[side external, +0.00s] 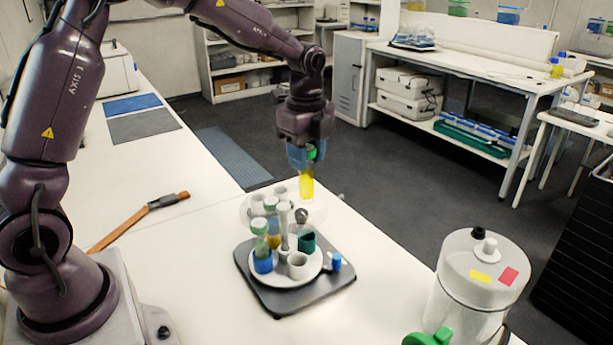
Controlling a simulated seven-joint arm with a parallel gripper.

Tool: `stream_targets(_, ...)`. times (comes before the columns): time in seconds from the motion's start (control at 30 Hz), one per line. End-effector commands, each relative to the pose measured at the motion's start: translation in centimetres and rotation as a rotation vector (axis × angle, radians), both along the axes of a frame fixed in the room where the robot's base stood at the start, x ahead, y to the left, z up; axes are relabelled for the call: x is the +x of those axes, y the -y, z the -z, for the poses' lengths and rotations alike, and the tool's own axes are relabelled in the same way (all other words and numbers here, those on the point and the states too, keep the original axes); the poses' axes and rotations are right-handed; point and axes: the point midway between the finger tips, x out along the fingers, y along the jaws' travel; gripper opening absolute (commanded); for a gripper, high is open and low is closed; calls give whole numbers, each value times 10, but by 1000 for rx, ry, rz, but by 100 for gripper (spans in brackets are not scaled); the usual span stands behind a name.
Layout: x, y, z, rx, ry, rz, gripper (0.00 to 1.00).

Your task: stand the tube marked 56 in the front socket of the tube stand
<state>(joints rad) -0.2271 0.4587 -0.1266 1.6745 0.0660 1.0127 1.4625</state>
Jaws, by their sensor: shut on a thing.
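My gripper (306,152) is shut on a tube with yellow contents (306,185) and a green cap. It holds the tube roughly upright above the back right of the tube stand, apart from it. Any number on the tube is too small to read. The white round tube stand (270,296) sits on a dark square base and has a central post. A blue-filled tube (263,262), an amber-filled tube (273,238) and a dark green-filled tube (307,242) stand in it. The socket nearest the camera (298,264) looks empty. More white sockets show at the back.
A clear round disc (316,215) is behind the stand. A small blue-ended part (336,262) sticks out at its right. A lidded clear canister (478,285) stands at front right. An orange-brown strap-like tool (130,225) lies left. The bench between is clear.

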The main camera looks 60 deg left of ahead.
Motion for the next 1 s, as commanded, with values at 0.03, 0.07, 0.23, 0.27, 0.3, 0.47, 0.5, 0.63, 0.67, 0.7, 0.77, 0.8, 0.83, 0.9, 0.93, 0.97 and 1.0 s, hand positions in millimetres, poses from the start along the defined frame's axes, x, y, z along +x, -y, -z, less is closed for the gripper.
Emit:
stream_targets(0.03, 1, 0, -10, 1, 6, -1, 1)
stream_targets(0.07, 1, 0, -15, 1, 5, -1, 1)
stream_targets(0.23, 13, -22, -24, -2, 0, -49, 1)
stream_targets(0.27, 16, -27, -24, -2, -1, -61, 1)
stream_targets(0.3, 20, -35, -24, -3, 2, -77, 1)
stream_targets(0.47, 36, -75, -25, -4, 1, -160, 1)
stream_targets(0.5, 40, -87, -25, -4, 2, -184, 1)
stream_targets(0.63, 48, -126, -25, -4, 2, -259, 1)
stream_targets(0.67, 50, -134, -24, -4, 2, -275, 1)
stream_targets(0.7, 50, -144, -24, -3, 2, -295, 1)
stream_targets(0.77, 52, -158, -24, -2, 2, -323, 1)
stream_targets(0.8, 52, -167, -23, -2, 0, -340, 1)
stream_targets(0.83, 52, -173, -23, -2, 1, -351, 1)
stream_targets(0.9, 51, -187, -22, -1, 1, -378, 1)
stream_targets(0.93, 51, -193, -22, 0, 1, -389, 1)
stream_targets(0.97, 51, -198, -22, 0, 0, -399, 1)
stream_targets(1.0, 50, -206, -21, 1, 1, -414, 1)
